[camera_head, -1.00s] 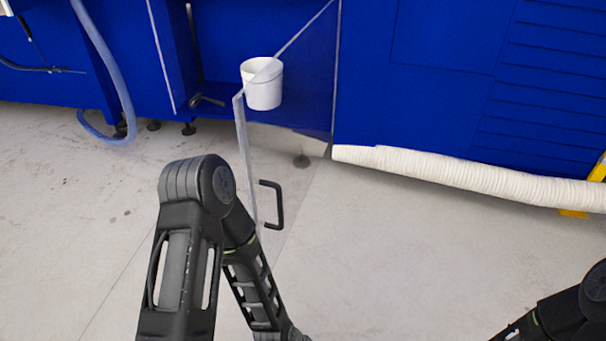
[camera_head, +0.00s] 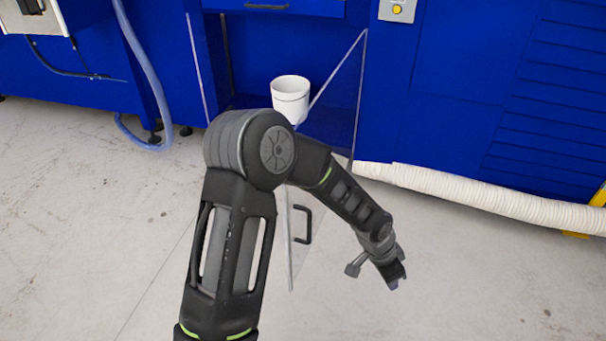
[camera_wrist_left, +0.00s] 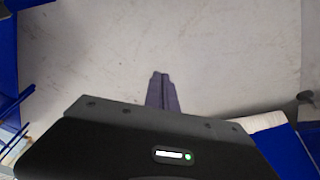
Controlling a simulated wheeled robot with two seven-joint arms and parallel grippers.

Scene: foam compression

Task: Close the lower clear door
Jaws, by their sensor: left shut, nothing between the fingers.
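The lower clear door (camera_head: 338,120) stands open in front of the blue machine, swung out from its hinge side at the right of the opening. Its free edge points towards me, and its black handle (camera_head: 304,225) shows to the right of that edge. My left arm covers part of the door. My left gripper (camera_head: 394,280) is to the right of the handle, apart from it. In the left wrist view its fingers (camera_wrist_left: 162,92) are together and empty, above bare floor. My right gripper is not in view.
A white bucket (camera_head: 290,97) is at the opening behind the door. A white ribbed hose (camera_head: 470,193) runs along the machine's foot at right. A blue hose (camera_head: 145,75) hangs at left. The grey floor in front is mostly clear.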

